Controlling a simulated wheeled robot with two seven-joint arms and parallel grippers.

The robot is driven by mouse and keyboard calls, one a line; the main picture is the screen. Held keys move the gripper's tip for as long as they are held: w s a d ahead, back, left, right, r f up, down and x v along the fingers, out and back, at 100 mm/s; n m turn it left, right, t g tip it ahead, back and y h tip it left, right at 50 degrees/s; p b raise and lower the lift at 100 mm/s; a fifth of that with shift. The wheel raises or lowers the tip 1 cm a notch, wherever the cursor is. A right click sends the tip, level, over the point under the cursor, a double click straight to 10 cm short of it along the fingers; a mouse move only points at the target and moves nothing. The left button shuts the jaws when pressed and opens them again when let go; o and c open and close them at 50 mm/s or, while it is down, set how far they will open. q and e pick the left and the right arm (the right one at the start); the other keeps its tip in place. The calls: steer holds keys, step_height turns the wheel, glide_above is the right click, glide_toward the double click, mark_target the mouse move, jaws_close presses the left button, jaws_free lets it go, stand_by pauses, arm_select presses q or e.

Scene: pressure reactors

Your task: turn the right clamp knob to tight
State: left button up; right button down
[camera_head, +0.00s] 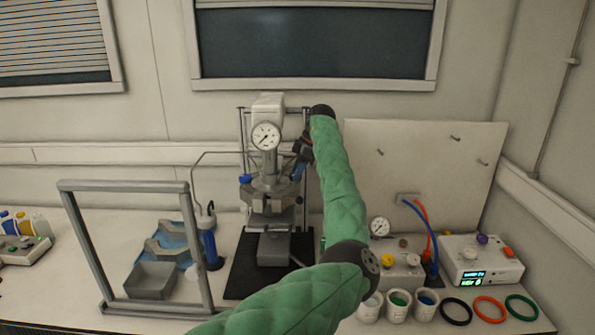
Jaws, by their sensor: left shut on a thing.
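The pressure reactor (270,165) stands on a black mat (240,270) at the middle of the bench, with a round white gauge (266,136) on its front. A blue clamp knob (245,179) shows on its left side. My green-sleeved left arm reaches up past the reactor's right side. My left gripper (300,158) points down there and is shut on the right clamp knob (298,171), of which only a little blue shows. The gripper's fingers are small and dark, and the knob's turn cannot be read. My right gripper is not in view.
Right of my arm are a pegboard (420,165), a valve box (400,272), a controller (482,262), white cups (398,306) and coloured rings (490,309).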

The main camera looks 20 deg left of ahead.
arm_select(q)
steer(key=shift+m+t, duration=0.4)
steer(key=shift+m, duration=0.6)
steer(key=m, duration=0.1)
steer(key=m+t+p, duration=0.1)
steer(key=m, duration=0.1)
steer(key=shift+s+m, duration=0.2)
steer(key=shift+m, duration=0.1)
steer(key=m+t+p, duration=0.1)
steer(key=m, duration=0.1)
steer(key=shift+r+m, duration=0.1)
steer(key=shift+m, duration=0.2)
steer(key=shift+a+m+t, duration=0.1)
steer(key=shift+m+t, duration=0.2)
steer(key=shift+m, duration=0.1)
steer(key=shift+s+m+t+p, duration=0.1)
steer(key=shift+m+t+p, duration=0.35)
steer(key=shift+m, duration=0.65)
steer(key=shift+m+h, duration=0.3)
steer(key=shift+m, duration=0.1)
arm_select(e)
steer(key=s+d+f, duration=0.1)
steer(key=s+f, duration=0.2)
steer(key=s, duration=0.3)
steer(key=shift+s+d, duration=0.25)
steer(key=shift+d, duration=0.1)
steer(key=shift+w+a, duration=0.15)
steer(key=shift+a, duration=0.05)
